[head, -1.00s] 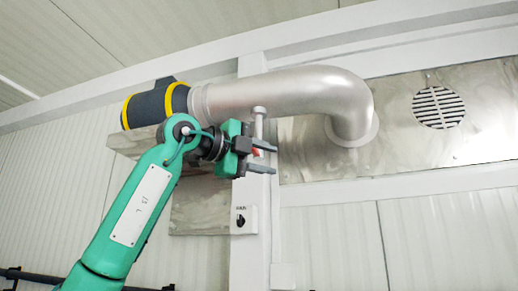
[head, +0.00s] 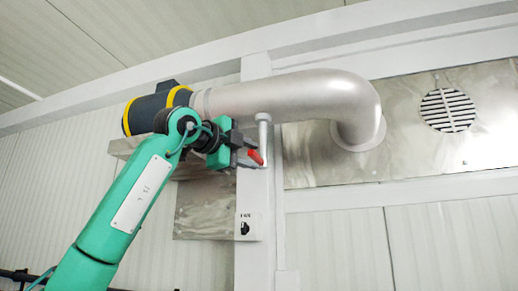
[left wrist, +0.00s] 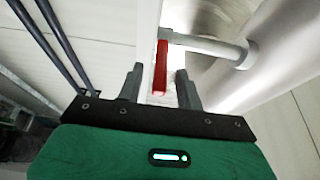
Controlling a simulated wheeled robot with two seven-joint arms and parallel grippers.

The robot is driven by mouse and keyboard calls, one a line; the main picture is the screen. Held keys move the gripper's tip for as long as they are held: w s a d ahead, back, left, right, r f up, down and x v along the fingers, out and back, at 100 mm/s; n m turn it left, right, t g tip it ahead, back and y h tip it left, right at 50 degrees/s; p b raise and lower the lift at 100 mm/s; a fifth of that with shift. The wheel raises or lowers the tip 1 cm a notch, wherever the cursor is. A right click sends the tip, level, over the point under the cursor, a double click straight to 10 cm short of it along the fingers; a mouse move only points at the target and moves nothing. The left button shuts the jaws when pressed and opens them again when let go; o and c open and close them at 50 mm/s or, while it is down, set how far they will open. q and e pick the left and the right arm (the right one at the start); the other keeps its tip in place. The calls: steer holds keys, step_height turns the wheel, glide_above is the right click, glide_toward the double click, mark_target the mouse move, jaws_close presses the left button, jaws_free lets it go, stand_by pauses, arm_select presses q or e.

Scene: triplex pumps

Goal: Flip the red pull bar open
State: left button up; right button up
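The red pull bar (head: 256,157) sits below the small white pipe at the wall post and slants down to the right in the head view. In the left wrist view the red pull bar (left wrist: 160,68) stands between the two dark fingers, with a gap on each side. My left gripper (head: 246,149) is open, right beside the bar; its fingers also show in the left wrist view (left wrist: 160,86). Whether a finger touches the bar cannot be told. My right gripper is not in view.
A thick silver pipe (head: 290,96) with a black and yellow collar (head: 150,110) runs above the gripper. The small white pipe (head: 264,133) hangs beside the bar. A switch box (head: 247,227) is on the post below. Space below right is clear.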

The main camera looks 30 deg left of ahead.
mark_target(260, 158)
arm_select(q)
steer(key=shift+w+d+p, duration=0.2)
steer(key=shift+w+p, duration=0.15)
steer(key=shift+w, duration=0.6)
steer(key=shift+w+d+p, duration=0.15)
steer(key=shift+w+p, duration=0.15)
steer(key=shift+w, duration=0.6)
jaws_close()
